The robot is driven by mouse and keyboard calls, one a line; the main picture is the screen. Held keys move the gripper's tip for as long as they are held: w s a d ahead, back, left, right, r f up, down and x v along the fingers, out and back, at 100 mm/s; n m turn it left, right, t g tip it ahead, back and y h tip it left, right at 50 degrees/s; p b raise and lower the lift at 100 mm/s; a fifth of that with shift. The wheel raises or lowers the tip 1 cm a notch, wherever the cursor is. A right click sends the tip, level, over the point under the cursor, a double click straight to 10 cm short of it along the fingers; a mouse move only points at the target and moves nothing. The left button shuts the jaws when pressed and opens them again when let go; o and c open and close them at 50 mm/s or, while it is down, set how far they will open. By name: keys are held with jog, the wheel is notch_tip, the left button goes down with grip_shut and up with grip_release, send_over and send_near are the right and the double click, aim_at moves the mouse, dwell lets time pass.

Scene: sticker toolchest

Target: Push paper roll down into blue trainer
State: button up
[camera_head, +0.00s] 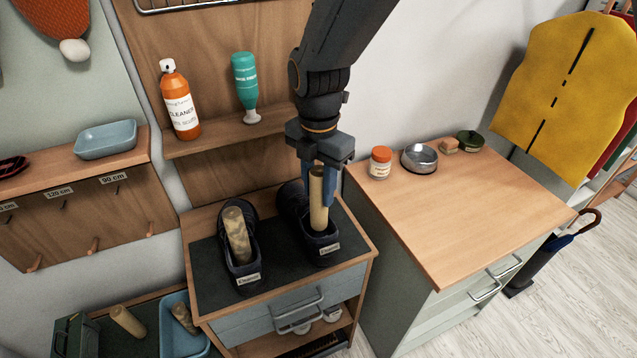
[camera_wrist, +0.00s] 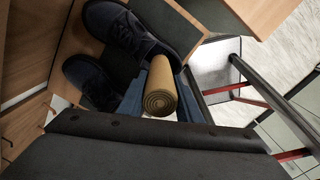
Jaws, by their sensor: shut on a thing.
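Two dark blue trainers stand side by side on a dark mat on a small cabinet. My gripper (camera_head: 322,187) is shut on a tan paper roll (camera_head: 318,199), which stands upright at the opening of the right trainer (camera_head: 322,246). How deep its lower end sits inside is hidden. The left trainer (camera_head: 243,276) has another, mottled roll (camera_head: 236,235) standing tilted in it. In the wrist view, the held roll (camera_wrist: 160,88) shows its spiral end between the blue fingers, with the trainers (camera_wrist: 125,30) beyond.
A wooden-topped cabinet (camera_head: 450,220) stands close on the right, with an orange-lidded jar (camera_head: 380,162) and a metal bowl (camera_head: 419,158). A shelf behind holds an orange cleaner bottle (camera_head: 180,105) and a green bottle (camera_head: 246,85). More rolls lie lower left, by a blue tray (camera_head: 183,335).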

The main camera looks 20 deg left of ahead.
aim_at(319, 204)
jog(key=shift+f+b, duration=1.2)
jog(key=shift+f, duration=1.35)
jog(key=o, duration=1.1)
notch_tip(319, 204, up, 8)
jog(key=shift+f+b, duration=0.1)
jog(key=shift+b, duration=0.9)
